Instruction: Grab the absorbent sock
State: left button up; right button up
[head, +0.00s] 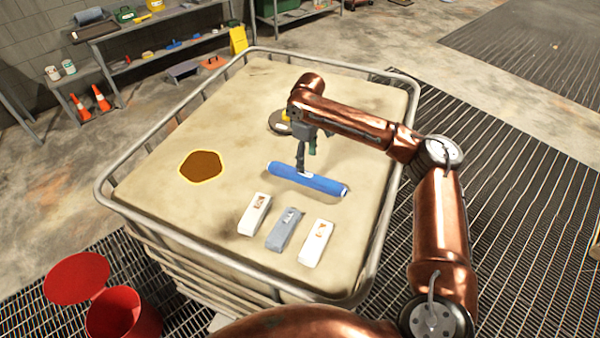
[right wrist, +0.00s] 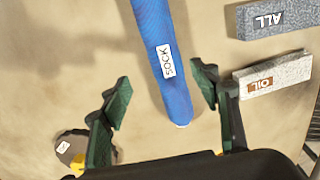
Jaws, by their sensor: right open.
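The absorbent sock is a blue cylinder (head: 318,182) lying on the pale top of the caged tank (head: 140,192). In the right wrist view the blue sock (right wrist: 160,50) carries a white label reading SOCK. My right gripper (head: 301,170) is above the sock in the head view. In the right wrist view the right gripper (right wrist: 163,95) is open, with one finger on each side of the sock's end; I cannot tell whether they touch it. My left gripper is not in view.
White (head: 255,214), grey (head: 285,229) and white (head: 316,243) blocks lie in front of the sock. A brown patch with a yellow edge (head: 202,167) is to the left. A dark round item (head: 276,124) lies behind. A red open bin (head: 123,316) stands at lower left.

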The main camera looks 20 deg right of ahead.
aim_at(306, 174)
jog(key=f, duration=0.2)
jog(key=shift+s+f, duration=0.25)
jog(key=shift+f, duration=0.15)
jog(key=f, duration=0.1)
jog(key=f+p, duration=0.1)
jog(key=f, duration=0.2)
jog(key=shift+s+a+f+p, duration=0.1)
jog(key=shift+s+a+p, duration=0.1)
jog(key=shift+a+p, duration=0.15)
jog(key=shift+f, duration=0.35)
jog(key=c, duration=1.3)
jog(key=shift+c, duration=0.2)
